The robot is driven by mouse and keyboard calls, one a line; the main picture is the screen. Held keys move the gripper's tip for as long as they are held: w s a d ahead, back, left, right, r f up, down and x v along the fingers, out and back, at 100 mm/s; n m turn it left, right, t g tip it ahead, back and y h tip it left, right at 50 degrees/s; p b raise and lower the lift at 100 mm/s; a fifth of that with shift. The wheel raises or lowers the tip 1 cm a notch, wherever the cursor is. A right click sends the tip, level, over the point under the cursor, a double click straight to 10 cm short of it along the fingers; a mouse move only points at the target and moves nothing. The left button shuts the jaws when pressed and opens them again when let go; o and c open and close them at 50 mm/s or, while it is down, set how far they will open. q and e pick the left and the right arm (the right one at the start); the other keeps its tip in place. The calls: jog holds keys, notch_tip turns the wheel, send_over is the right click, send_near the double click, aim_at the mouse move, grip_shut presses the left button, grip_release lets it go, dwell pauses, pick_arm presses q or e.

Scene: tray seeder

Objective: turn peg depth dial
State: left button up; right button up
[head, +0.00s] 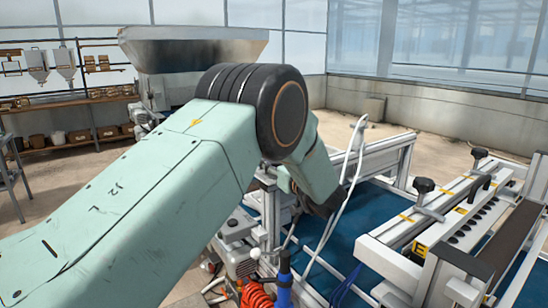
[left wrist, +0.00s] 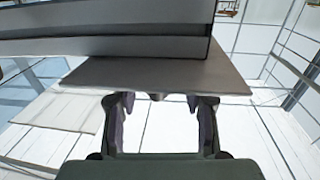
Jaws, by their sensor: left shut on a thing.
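My left arm crosses the head view from the left and hides its gripper there. In the left wrist view my left gripper (left wrist: 160,100) has its two fingers apart, with their tips at the lower edge of a wide grey plate (left wrist: 150,74). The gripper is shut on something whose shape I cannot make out. I cannot pick out the peg depth dial for sure in either view; it may be hidden by the arm or the plate. My right gripper is not in view.
The seeder's metal frame (head: 398,141) stands beyond my arm over a blue surface (head: 375,213). A rail unit with black knobs (head: 423,185) is at the right. A blue-handled tool (head: 284,285) and an orange coiled hose (head: 256,296) are at the bottom. A metal hopper (head: 195,49) stands behind.

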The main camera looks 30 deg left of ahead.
pick_arm(q)
jog(key=shift+r+n+g+y, duration=0.1)
jog(key=shift+n+g+y, duration=0.6)
jog(key=shift+n+g, duration=0.65)
jog(key=shift+r+g, duration=0.1)
jog(key=shift+g, duration=0.65)
jog(key=o, duration=1.2)
jog(key=shift+c, duration=0.2)
jog(key=shift+d, duration=0.1)
jog(key=v, duration=1.1)
jog(key=shift+d+f, duration=0.25)
jog(key=shift+d, duration=0.15)
jog(key=shift+s, duration=0.15)
